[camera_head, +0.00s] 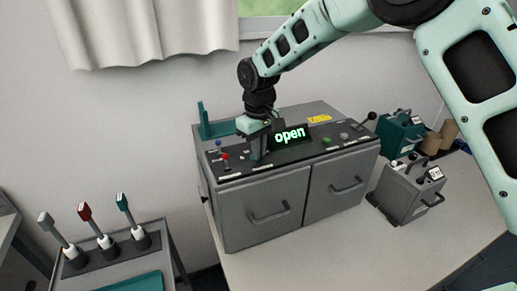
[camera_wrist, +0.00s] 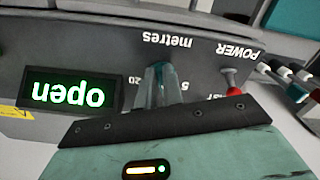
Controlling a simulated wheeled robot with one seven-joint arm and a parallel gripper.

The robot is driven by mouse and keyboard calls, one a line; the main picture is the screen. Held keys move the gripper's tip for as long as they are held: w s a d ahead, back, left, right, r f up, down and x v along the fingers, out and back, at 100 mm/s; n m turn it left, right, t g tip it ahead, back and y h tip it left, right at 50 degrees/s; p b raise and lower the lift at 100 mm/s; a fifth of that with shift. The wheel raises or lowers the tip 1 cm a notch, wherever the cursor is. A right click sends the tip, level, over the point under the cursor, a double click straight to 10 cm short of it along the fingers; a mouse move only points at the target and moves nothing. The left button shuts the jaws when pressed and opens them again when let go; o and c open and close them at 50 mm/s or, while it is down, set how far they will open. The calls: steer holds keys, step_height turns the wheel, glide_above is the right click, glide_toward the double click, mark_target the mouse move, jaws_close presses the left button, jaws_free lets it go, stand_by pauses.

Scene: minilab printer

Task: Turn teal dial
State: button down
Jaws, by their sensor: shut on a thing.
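My gripper (camera_head: 257,150) points down onto the left part of the grey machine's sloped control panel (camera_head: 330,140). In the wrist view its narrow fingers (camera_wrist: 159,80) come down at the dial's place, between the scale marks "20" and "5" under the word "metres". The fingers are shut on the teal dial, which they hide almost wholly, so its pointing direction cannot be told. A black display (camera_head: 290,135) just right of my gripper reads "open" in green; it also shows upside down in the wrist view (camera_wrist: 68,92).
A red-tipped switch (camera_head: 225,157) stands close to the left of my gripper, by the "POWER" label in the wrist view. Further right are small knobs and a black-knobbed lever (camera_head: 371,117). Small grey (camera_head: 410,190) and teal boxes (camera_head: 400,133) stand right of the machine.

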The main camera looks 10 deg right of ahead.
stand_by(0.3)
steer(key=c, duration=1.5)
jaws_free()
steer(key=shift+c, duration=0.2)
step_height(320, 180, up, 18)
steer(key=b, duration=0.3)
steer(key=shift+f+b, duration=0.25)
steer(key=shift+b, duration=0.15)
